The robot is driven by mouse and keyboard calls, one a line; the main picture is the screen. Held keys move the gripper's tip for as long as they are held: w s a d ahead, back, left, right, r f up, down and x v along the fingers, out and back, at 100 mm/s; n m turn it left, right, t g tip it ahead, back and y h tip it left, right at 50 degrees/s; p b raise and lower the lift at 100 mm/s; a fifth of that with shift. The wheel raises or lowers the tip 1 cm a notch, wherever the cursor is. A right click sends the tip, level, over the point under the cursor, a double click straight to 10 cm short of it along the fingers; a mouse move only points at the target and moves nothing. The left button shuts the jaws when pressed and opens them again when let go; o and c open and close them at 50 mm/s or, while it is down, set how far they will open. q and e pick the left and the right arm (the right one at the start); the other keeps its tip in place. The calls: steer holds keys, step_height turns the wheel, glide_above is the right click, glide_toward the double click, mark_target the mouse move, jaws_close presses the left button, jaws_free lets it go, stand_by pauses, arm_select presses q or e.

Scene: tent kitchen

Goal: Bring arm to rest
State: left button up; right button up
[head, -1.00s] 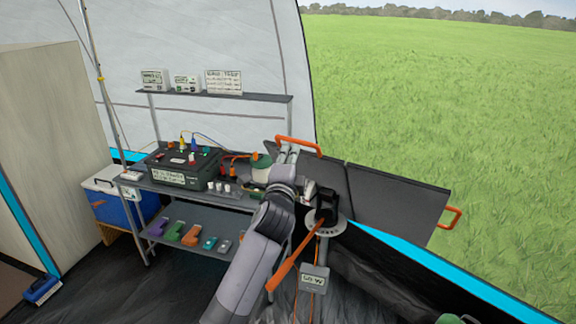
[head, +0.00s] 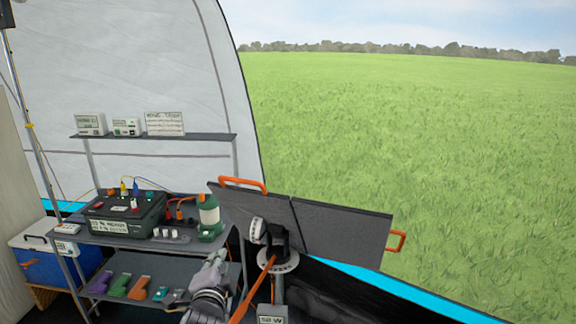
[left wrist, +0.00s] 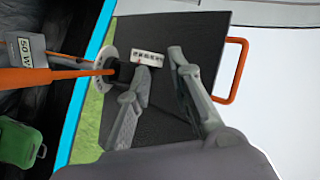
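My left arm comes in from the bottom in the head view, with its left gripper (head: 216,264) low in front of the shelf rack. The gripper is below and apart from the dark folding panel (head: 335,228) and its orange handle (head: 243,184). In the left wrist view the two fingers of the left gripper (left wrist: 158,72) stand apart with nothing held between them. The panel (left wrist: 215,35) lies beyond them, with an orange handle (left wrist: 232,70) at its right edge. My right gripper is in neither view.
The panel's mount (head: 272,262) with an orange lever (head: 250,290) stands just right of the gripper. Left are a black control box (head: 128,215), a green-white lantern (head: 209,218) and a blue cooler (head: 40,262). Open grass (head: 450,150) lies beyond.

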arm_select(q)
steer(key=s+a+f+n+g, duration=0.2)
steer(key=s+f+n+g, duration=0.3)
steer(key=s+f, duration=1)
steer(key=s+f+n+g+h, duration=0.1)
steer(key=s+f+n+g, duration=0.2)
steer(key=s, duration=0.8)
steer(key=s+f+n+g+h, duration=0.15)
steer(key=s+g, duration=0.25)
steer(key=s, duration=0.7)
step_height(320, 180, down, 30)
steer(key=s+g+b, duration=0.1)
steer(key=s+b, duration=0.1)
steer(key=s+a+f+g+b, duration=0.1)
steer(key=s+a+f, duration=0.1)
steer(key=s+f, duration=1.4)
steer(key=shift+s+a+f, duration=0.15)
steer(key=shift+s+f, duration=0.05)
steer(key=shift+s, duration=0.15)
